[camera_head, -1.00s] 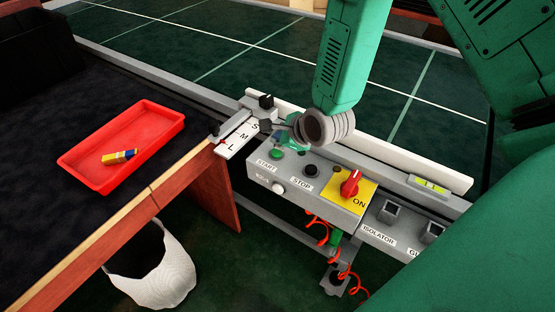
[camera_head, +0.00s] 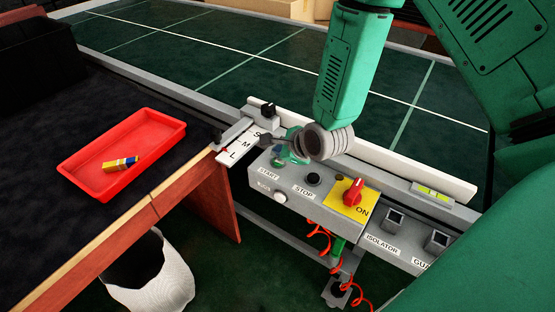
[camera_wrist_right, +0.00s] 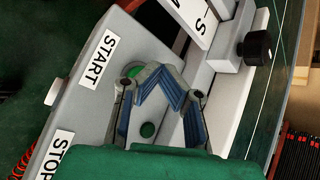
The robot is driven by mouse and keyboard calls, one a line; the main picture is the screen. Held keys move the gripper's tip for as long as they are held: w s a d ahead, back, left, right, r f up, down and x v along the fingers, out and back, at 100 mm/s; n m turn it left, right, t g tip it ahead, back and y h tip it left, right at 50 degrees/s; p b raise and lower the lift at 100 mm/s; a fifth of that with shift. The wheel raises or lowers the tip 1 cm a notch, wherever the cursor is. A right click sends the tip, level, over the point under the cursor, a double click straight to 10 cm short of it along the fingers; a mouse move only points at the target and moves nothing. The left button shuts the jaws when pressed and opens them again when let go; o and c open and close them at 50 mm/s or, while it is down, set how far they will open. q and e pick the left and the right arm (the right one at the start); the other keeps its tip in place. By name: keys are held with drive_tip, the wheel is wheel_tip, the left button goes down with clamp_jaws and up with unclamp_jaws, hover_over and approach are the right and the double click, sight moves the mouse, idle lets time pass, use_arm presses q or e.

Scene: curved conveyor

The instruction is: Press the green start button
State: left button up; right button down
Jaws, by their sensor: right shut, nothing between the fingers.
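The green start button (camera_wrist_right: 133,71) sits beside the START label (camera_wrist_right: 102,61) on the grey control box (camera_head: 315,198). In the right wrist view it is partly hidden by the fingers. My right gripper (camera_wrist_right: 160,74) is shut and empty, with its tips right at the button's edge; I cannot tell whether they touch it. In the head view the right gripper (camera_head: 285,157) reaches in from the right, low over the START end of the box, and covers most of the button. My left gripper is not in view.
A black stop button (camera_head: 313,179) and a red knob on a yellow plate (camera_head: 353,191) stand right of START. The S-M-L size plate (camera_head: 243,150) and a black knob (camera_head: 268,110) are close behind. A red tray (camera_head: 120,155) holds a small yellow-blue item on the dark table.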

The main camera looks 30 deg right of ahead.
drive_tip(key=shift+d, duration=0.15)
idle(0.4)
drive_tip(key=shift+f, duration=0.15)
drive_tip(key=shift+a+f, duration=0.2)
drive_tip(key=shift+f+b, duration=0.4)
drive_tip(key=shift+f, duration=0.05)
idle(0.6)
drive_tip(key=shift+r, duration=0.15)
drive_tip(key=shift+s+d+r+p, duration=0.1)
drive_tip(key=shift+d+r+p, duration=0.05)
drive_tip(key=shift+r+p, duration=0.6)
wheel_tip(320, 180, up, 5)
drive_tip(key=p, duration=0.4)
drive_tip(key=shift+p, duration=0.3)
